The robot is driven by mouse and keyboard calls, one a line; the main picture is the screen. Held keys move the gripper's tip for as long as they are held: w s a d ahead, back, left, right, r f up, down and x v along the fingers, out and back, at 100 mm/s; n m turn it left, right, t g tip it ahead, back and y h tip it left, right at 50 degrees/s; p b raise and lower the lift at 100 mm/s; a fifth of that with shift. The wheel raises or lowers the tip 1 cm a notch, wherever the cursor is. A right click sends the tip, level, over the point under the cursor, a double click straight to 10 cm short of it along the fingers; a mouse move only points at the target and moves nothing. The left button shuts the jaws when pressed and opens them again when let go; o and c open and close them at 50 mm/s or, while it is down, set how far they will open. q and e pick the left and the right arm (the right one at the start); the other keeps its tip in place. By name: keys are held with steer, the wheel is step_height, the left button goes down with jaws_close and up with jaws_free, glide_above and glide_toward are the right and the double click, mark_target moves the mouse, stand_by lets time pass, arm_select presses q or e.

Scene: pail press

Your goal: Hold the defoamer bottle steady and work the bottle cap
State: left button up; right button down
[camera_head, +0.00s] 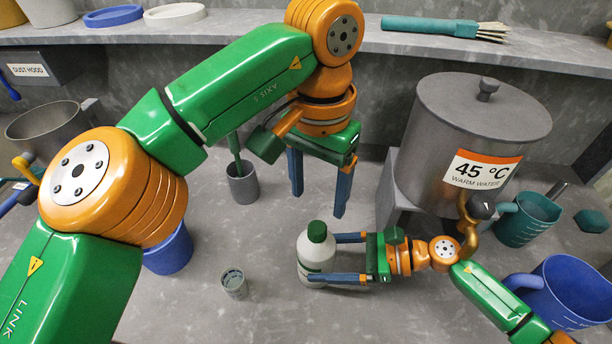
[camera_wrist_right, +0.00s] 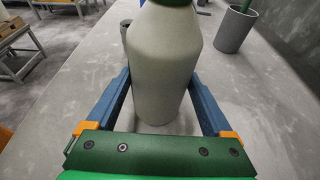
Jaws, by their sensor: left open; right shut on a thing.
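The defoamer bottle (camera_head: 315,252) is white with a green cap (camera_head: 317,231) and stands upright on the grey table. The cap sits on the bottle's top. My right gripper (camera_head: 350,259) is shut on the bottle's body, coming from the right. In the right wrist view the bottle (camera_wrist_right: 165,65) stands between the blue fingers (camera_wrist_right: 166,92), and the cap is cut off at the top edge. My left gripper (camera_head: 318,190) is open and empty, pointing down above and behind the bottle, with its fingers apart from the cap.
A grey warm water tank (camera_head: 425,150) stands right of the left gripper. A small grey cup (camera_head: 234,283) is left of the bottle, and a grey holder (camera_head: 243,184) stands behind. A blue jug (camera_head: 565,290) is at the right. The table in front of the bottle is clear.

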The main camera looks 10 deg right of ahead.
jaws_free()
steer(key=v, duration=0.7)
steer(key=shift+d, duration=0.3)
steer(key=shift+a, duration=0.15)
